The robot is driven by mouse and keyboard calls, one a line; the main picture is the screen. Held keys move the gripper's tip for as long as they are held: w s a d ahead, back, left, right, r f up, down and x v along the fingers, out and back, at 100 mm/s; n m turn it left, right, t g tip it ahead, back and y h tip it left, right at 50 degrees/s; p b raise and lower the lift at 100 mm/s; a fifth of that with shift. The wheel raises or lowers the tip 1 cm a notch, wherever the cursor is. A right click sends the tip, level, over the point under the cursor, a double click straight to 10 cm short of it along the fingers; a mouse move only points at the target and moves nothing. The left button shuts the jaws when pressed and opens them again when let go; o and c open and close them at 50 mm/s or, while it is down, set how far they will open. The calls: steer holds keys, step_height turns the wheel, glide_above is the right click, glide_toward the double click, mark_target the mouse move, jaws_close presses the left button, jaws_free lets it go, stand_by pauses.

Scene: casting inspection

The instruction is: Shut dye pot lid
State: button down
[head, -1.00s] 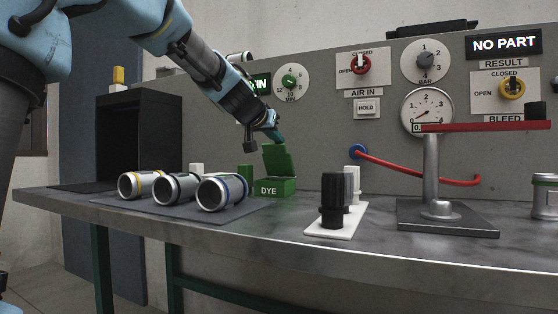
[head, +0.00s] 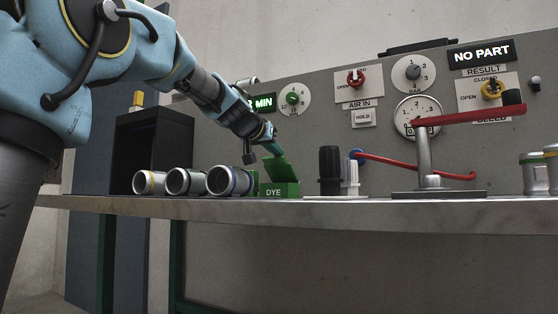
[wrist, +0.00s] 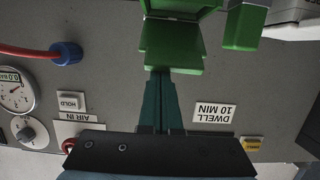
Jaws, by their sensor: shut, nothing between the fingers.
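The green dye pot (head: 279,189), marked DYE, stands on the bench with its green lid (head: 281,168) raised and tilted. In the wrist view the lid (wrist: 172,48) lies between my fingertips and the pot body (wrist: 180,4). My gripper (head: 275,149) is shut and empty, just above the lid's upper edge. In the wrist view the dark teal fingertips (wrist: 160,72) meet the lid's edge in the picture; I cannot tell whether they touch it. The pot's inside is hidden in the head view.
Three metal cylinders (head: 186,181) lie left of the pot. A black knob-like piece (head: 329,171) and a white one (head: 350,177) stand to its right. The red arm (head: 470,116) on a post is further right. The grey control panel (head: 330,130) rises behind.

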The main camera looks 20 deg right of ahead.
steer(key=shift+s+a+f+b, duration=0.25)
steer(key=shift+f+b, duration=0.2)
steer(key=shift+b, duration=0.25)
steer(key=shift+s+a+f+b, duration=0.15)
steer(key=shift+a+f+b, duration=0.15)
steer(key=shift+f+b, duration=0.25)
steer(key=shift+r, duration=0.1)
